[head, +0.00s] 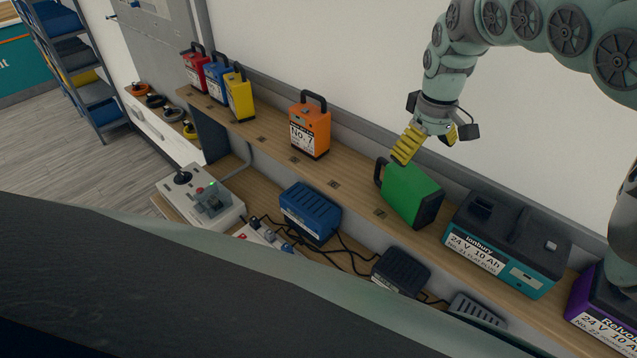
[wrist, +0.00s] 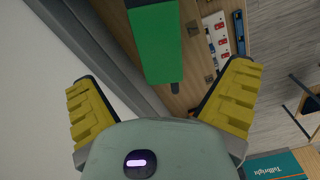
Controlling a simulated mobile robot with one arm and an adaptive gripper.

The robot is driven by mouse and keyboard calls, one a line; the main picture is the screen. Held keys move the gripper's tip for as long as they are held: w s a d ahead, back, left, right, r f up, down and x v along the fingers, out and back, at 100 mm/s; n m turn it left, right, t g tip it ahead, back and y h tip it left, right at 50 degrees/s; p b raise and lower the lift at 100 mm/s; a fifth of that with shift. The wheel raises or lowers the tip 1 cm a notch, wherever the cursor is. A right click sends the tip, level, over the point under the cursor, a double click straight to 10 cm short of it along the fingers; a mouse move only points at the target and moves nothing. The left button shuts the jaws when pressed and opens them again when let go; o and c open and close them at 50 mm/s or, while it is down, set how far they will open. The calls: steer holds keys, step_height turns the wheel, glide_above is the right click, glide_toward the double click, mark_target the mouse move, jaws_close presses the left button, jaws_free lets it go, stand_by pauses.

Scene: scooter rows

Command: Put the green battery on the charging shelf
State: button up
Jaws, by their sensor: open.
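The green battery (head: 409,192) lies on its side on the upper wooden shelf (head: 352,183), its black handle toward the left and its dark base toward the right. My gripper (head: 427,152) is open and empty above the green battery, apart from it, with yellow padded fingers spread. In the wrist view the green battery (wrist: 158,42) shows beyond the open fingers of my gripper (wrist: 160,78), roughly centred between them. I cannot tell which board is the charging shelf.
An orange battery (head: 310,130) stands upright to the left; red, blue and yellow ones stand farther left. A teal battery box (head: 508,243) sits close on the right, then a purple one (head: 606,304). Chargers and cables lie on the lower board. The wall is close behind.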

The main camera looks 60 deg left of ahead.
mark_target(415, 177)
steer(key=shift+s+a+f, duration=0.1)
steer(key=shift+f, duration=1.25)
steer(key=shift+a+f+p, duration=0.25)
steer(key=shift+f+p, duration=0.8)
steer(key=shift+f, duration=0.05)
step_height(415, 177, down, 2)
steer(key=shift+p, duration=0.5)
steer(key=shift+d+f, duration=0.15)
steer(key=shift+f, duration=0.4)
steer(key=shift+c, duration=0.2)
steer(key=shift+w, duration=0.2)
steer(key=c, duration=1.4)
